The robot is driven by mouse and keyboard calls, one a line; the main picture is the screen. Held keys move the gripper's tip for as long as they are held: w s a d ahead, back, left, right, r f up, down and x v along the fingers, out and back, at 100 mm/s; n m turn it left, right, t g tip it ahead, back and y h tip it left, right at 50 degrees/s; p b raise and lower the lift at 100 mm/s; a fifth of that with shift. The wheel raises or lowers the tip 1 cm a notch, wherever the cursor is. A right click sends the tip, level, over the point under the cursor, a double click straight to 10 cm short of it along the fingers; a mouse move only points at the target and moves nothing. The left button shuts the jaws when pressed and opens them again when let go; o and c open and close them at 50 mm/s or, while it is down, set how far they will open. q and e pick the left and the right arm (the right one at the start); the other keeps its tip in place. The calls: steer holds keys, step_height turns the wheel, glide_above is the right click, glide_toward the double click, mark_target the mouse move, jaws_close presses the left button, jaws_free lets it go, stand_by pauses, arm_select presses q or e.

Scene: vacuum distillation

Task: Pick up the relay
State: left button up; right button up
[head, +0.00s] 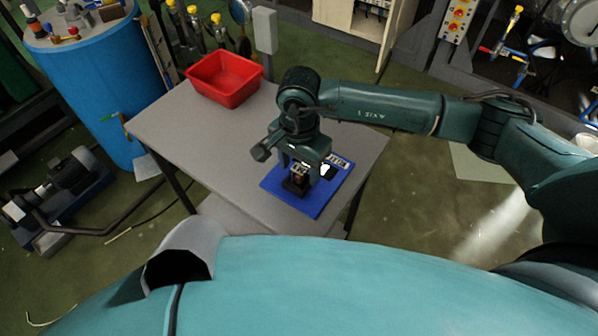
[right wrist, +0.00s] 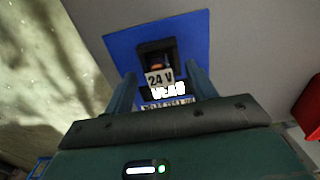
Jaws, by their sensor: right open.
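The relay (head: 297,173) is a small dark block with a white label, and it stands on a blue mat (head: 325,204) on the grey table. In the right wrist view the relay (right wrist: 158,77) shows a "24 V" label and an orange spot on top. My right gripper (head: 301,178) points down over the mat. In the right wrist view its two fingers (right wrist: 160,84) are apart, one to each side of the relay, with a gap visible. Whether the fingertips reach down beside it is hard to tell. My left gripper is not in view.
A red bin (head: 224,79) stands at the back left of the grey table (head: 180,125); the tabletop between bin and mat is clear. A blue drum (head: 95,90) stands to the left of the table. White lettering lies on the mat near the relay.

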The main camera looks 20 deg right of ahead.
mark_target(299, 169)
steer(key=shift+f, duration=0.65)
steer(key=shift+c, duration=0.6)
steer(key=c, duration=1)
steer(key=shift+o, duration=0.2)
steer(key=shift+r, duration=0.1)
step_height(299, 169, up, 10)
steer(key=shift+f+b, duration=0.1)
steer(key=shift+b, duration=0.4)
